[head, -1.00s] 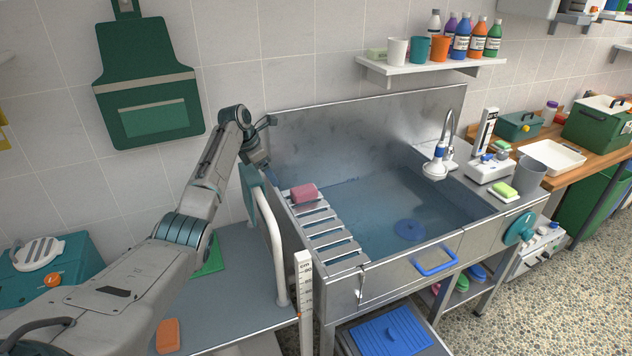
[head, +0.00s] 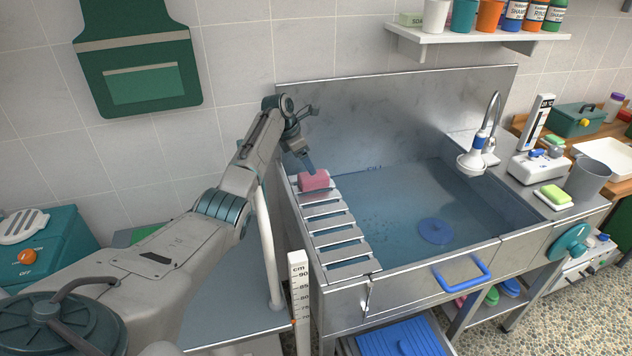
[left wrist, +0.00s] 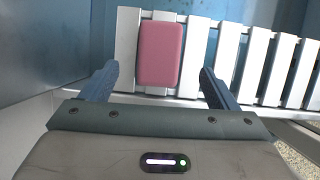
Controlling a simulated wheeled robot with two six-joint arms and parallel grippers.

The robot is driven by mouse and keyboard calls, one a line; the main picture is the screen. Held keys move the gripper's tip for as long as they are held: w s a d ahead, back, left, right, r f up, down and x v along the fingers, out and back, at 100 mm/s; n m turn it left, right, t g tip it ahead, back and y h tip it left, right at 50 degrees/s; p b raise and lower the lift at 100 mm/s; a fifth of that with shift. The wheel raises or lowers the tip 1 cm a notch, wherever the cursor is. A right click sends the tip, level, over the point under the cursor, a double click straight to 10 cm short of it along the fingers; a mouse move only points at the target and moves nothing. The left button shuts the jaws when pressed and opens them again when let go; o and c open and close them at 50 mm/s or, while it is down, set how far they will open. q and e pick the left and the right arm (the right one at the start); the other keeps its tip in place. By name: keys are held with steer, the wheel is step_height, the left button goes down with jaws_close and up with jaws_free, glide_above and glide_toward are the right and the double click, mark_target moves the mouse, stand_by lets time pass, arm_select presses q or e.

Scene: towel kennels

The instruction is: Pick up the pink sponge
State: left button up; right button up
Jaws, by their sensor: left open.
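The pink sponge (head: 314,181) lies on the far end of a slatted metal rack (head: 336,249) at the left side of the steel sink. In the left wrist view the sponge (left wrist: 160,54) lies flat across the pale slats (left wrist: 227,62), ahead of and between my two finger tips. My left gripper (head: 304,166) is just above and behind the sponge, pointing down. Its blue fingers (left wrist: 158,76) are spread wide and hold nothing. Space shows between each finger and the sponge. My right gripper is not in view.
The sink basin (head: 437,196) holds water and a round blue thing (head: 436,231). A white measuring post (head: 299,300) stands at its front left corner. The white shower head (head: 478,158) and a green-yellow sponge (head: 555,194) are at the right. The wall rises close behind.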

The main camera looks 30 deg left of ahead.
mark_target(314, 176)
arm_select(q)
steer(key=x, duration=0.2)
steer(key=shift+s+d+f, duration=0.1)
steer(key=shift+d+f, duration=0.05)
steer(key=shift+f, duration=0.1)
steer(key=shift+a+p+x, duration=0.2)
steer(key=shift+p+x, duration=0.15)
steer(key=shift+x, duration=2.45)
steer(key=shift+f, duration=0.1)
steer(key=shift+f, duration=0.2)
steer(key=c, duration=1.1)
